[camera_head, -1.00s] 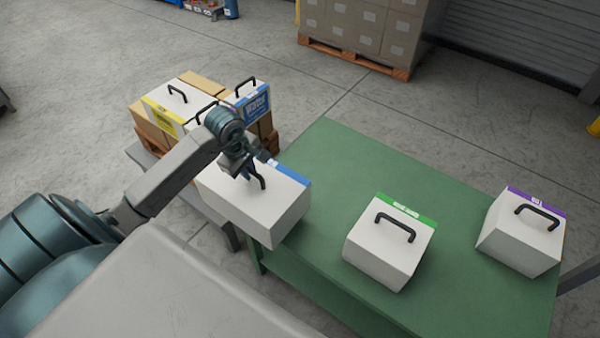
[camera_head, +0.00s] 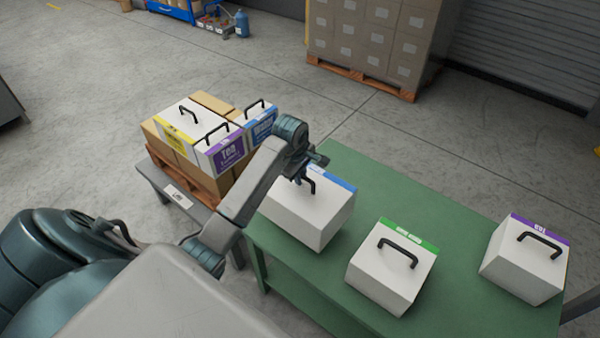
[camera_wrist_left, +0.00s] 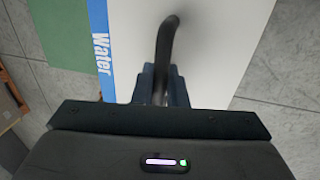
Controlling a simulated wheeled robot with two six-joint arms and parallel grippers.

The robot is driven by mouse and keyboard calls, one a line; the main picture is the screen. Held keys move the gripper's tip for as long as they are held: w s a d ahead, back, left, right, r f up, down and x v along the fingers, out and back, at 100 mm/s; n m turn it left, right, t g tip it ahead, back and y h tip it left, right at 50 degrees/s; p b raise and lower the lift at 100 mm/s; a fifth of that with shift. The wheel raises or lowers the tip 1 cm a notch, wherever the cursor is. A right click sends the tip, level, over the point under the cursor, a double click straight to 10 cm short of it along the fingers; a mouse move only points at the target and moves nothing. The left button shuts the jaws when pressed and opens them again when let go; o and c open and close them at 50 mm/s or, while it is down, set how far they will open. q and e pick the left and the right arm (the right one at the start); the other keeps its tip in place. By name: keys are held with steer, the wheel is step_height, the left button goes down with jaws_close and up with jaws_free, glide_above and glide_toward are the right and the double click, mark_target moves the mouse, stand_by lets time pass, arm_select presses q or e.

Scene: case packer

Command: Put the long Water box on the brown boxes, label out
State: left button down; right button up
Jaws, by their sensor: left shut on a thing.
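The long Water box (camera_head: 302,218) is white with a blue strip and a black handle. My left gripper (camera_head: 304,178) is shut on this handle. The box is over the near left part of the green table; I cannot tell its height clearly. The strip lies along its far edge, and "Water" reads on it in the left wrist view (camera_wrist_left: 102,53). The brown boxes (camera_head: 213,102) stand on a pallet at the left. They bear white boxes with a yellow label (camera_head: 176,133), a purple Tea label (camera_head: 229,153) and a blue label (camera_head: 264,127). My right gripper is not in view.
A green-strip box (camera_head: 388,280) and a purple-strip box (camera_head: 522,268) stand on the green table (camera_head: 420,195). The wooden pallet (camera_head: 190,172) rests on a grey stand (camera_head: 158,178). Stacked cartons (camera_head: 372,40) stand farther back. The table's far middle is clear.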

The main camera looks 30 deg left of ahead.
mark_target(300, 188)
arm_select(q)
steer(key=shift+w+f+p, duration=0.1)
steer(key=shift+f+p, duration=0.5)
steer(key=shift+f, duration=2.15)
steer(key=c, duration=1.5)
jaws_free()
steer(key=shift+f, duration=0.1)
steer(key=shift+c, duration=0.2)
steer(key=shift+o, duration=0.4)
steer(key=shift+s, duration=0.2)
steer(key=shift+r, duration=0.3)
steer(key=r+b, duration=0.1)
steer(key=r, duration=0.2)
steer(key=s+r+b, duration=0.1)
steer(key=r, duration=0.3)
steer(key=s+r+b, duration=0.1)
steer(key=r, duration=0.2)
steer(key=shift+a+r, duration=0.1)
steer(key=shift+r, duration=0.1)
steer(key=shift+s+r, duration=0.15)
steer(key=shift+r, duration=0.35)
